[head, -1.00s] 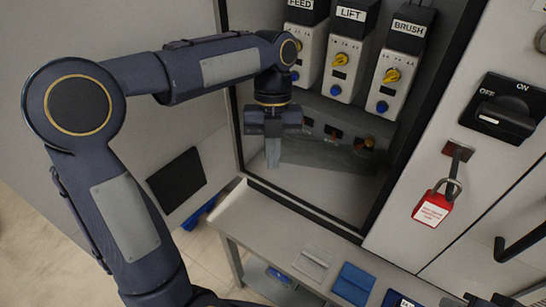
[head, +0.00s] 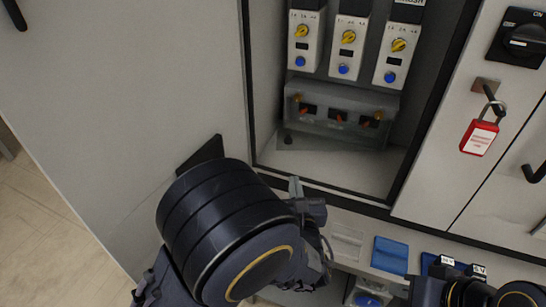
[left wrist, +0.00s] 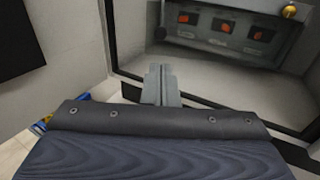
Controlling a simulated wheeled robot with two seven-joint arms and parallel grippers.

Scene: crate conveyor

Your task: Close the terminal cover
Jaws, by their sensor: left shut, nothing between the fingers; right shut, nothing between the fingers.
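The clear terminal cover (head: 340,128) is at the bottom of the open cabinet, below the switch units. It stands upright in front of the terminals, with their orange parts showing through. I cannot tell whether it is fully seated. It also shows in the left wrist view (left wrist: 235,48). My left gripper (head: 295,187) is shut and empty, low in front of the cabinet opening and apart from the cover. Its fingers show in the left wrist view (left wrist: 160,85). My right gripper (head: 425,290) is shut at the lower right edge, its fingertips hardly visible.
Several switch units with yellow knobs (head: 348,37) and blue buttons hang above the cover. A red padlock (head: 479,137) hangs on the right panel below a black rotary switch (head: 524,38). The cabinet's frame borders the opening.

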